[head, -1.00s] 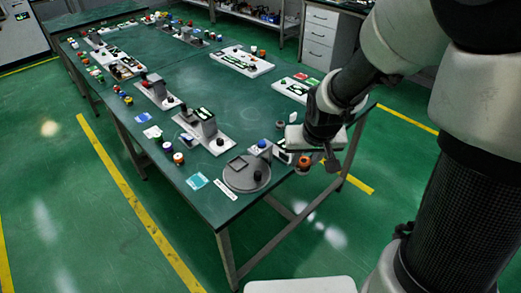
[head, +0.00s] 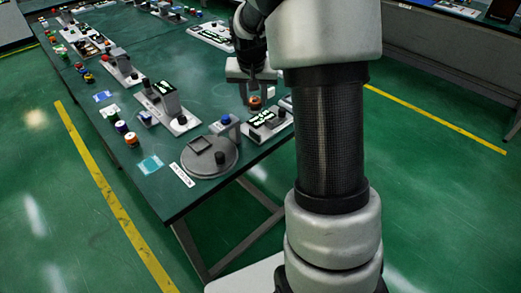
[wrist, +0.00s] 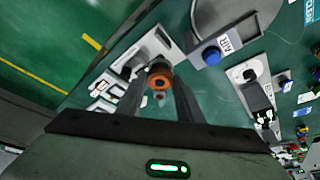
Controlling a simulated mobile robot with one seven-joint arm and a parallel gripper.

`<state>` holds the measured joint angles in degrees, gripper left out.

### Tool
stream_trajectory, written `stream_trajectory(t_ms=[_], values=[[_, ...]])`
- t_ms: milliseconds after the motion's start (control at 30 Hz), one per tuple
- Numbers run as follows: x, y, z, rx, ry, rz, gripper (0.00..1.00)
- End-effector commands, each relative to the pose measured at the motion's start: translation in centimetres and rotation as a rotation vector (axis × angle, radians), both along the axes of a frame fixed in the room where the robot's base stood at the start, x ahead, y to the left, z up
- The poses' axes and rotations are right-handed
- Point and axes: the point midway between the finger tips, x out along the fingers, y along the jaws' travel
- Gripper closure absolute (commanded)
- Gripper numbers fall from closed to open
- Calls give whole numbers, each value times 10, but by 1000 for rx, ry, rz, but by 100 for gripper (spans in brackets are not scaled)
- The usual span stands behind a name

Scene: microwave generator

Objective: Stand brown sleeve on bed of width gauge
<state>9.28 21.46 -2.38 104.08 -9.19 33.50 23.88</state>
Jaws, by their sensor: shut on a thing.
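The brown sleeve (head: 254,102), an orange-brown ring with a dark middle, is between the fingertips of my gripper (head: 254,97). In the wrist view the sleeve (wrist: 160,78) sits between the two grey fingers of my gripper (wrist: 160,84), which are shut on it. It is held above the table near its right edge. Below it is a pale instrument (head: 283,119) with a dark panel and lit readings; it also shows in the wrist view (wrist: 127,68). I cannot tell for sure that this is the width gauge, and its bed is partly hidden behind the gripper.
A round grey plate (head: 190,168) with a square frame and a dark knob lies at the table's near corner. A blue-topped block (head: 226,120) stands left of the sleeve. Another gauge with a tall post (head: 166,98) stands farther left. Open table (head: 205,75) lies behind.

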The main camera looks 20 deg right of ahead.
Motion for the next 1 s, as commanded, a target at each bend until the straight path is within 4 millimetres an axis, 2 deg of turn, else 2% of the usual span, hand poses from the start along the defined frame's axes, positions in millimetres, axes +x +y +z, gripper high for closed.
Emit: stream_trajectory(t_ms=[33, 233, 500, 667, 833, 1000], values=[[7, -12, -15, -5, -4, -33, 90], [15, -31, -24, -11, -2, -99, 90], [15, -31, -64, -11, -1, -101, 90], [15, -31, -79, -11, -2, -99, 90], [14, -30, -108, -11, 0, -99, 90], [15, -30, -116, -11, -3, -99, 90]])
